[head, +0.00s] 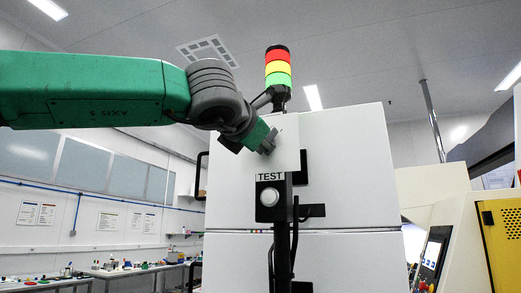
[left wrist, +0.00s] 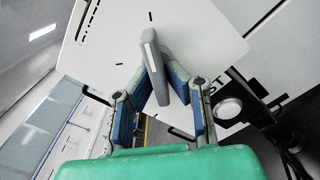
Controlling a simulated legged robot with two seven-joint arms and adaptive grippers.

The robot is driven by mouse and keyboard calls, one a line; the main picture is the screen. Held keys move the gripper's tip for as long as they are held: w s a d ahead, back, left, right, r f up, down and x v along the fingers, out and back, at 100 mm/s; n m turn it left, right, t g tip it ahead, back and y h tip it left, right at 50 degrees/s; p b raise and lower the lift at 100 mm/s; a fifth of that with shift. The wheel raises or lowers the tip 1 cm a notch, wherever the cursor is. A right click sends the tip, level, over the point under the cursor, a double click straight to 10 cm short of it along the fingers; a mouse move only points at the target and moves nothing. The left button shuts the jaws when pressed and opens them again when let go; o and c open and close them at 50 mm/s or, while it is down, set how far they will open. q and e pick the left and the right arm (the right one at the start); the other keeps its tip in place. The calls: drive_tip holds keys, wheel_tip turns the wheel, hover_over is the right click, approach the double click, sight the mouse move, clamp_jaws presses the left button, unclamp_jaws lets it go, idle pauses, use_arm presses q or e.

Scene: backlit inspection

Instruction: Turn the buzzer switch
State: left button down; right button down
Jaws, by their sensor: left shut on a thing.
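The buzzer switch is a grey bar-shaped handle (left wrist: 153,48) on a white panel (left wrist: 213,38). In the left wrist view it stands at a slant between the blue-padded fingers of my left gripper (left wrist: 160,72), which is shut on it. In the head view my green left arm comes in from the left and my left gripper (head: 265,141) is at the white panel (head: 287,155), above the TEST label. The handle is mostly hidden there by the gripper. My right gripper is not in view.
A round white button (head: 269,197) sits below the TEST label (head: 269,177) on a dark post (head: 283,245). A red, yellow and green signal tower (head: 278,68) rises behind the panel. A large white cabinet (head: 350,170) stands behind. A yellow machine (head: 500,240) is at right.

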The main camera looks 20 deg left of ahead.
use_arm(q)
drive_tip(key=n+b, duration=0.1)
drive_tip(key=n, duration=0.1)
drive_tip(key=n+b, duration=0.1)
drive_tip(key=n, duration=0.1)
drive_tip(key=shift+s+d+r+b, duration=0.15)
drive_tip(key=shift+d+r+b, duration=0.05)
drive_tip(key=shift+b, duration=0.15)
drive_tip(key=n+b, duration=0.3)
drive_tip(key=n, duration=0.1)
drive_tip(key=shift+d+n, duration=0.1)
drive_tip(key=shift+n, duration=0.2)
drive_tip(key=n+b, duration=0.2)
drive_tip(key=n, duration=0.2)
drive_tip(key=shift+d+b, duration=0.15)
drive_tip(key=shift+b, duration=0.25)
drive_tip(key=shift+d+r+n+b, duration=0.15)
drive_tip(key=shift+n+b, duration=0.85)
drive_tip(key=shift+n, duration=1.2)
drive_tip(key=shift+r, duration=0.1)
drive_tip(key=c, duration=1.6)
unclamp_jaws()
drive_tip(key=shift+s, duration=0.15)
drive_tip(key=shift+f, duration=0.2)
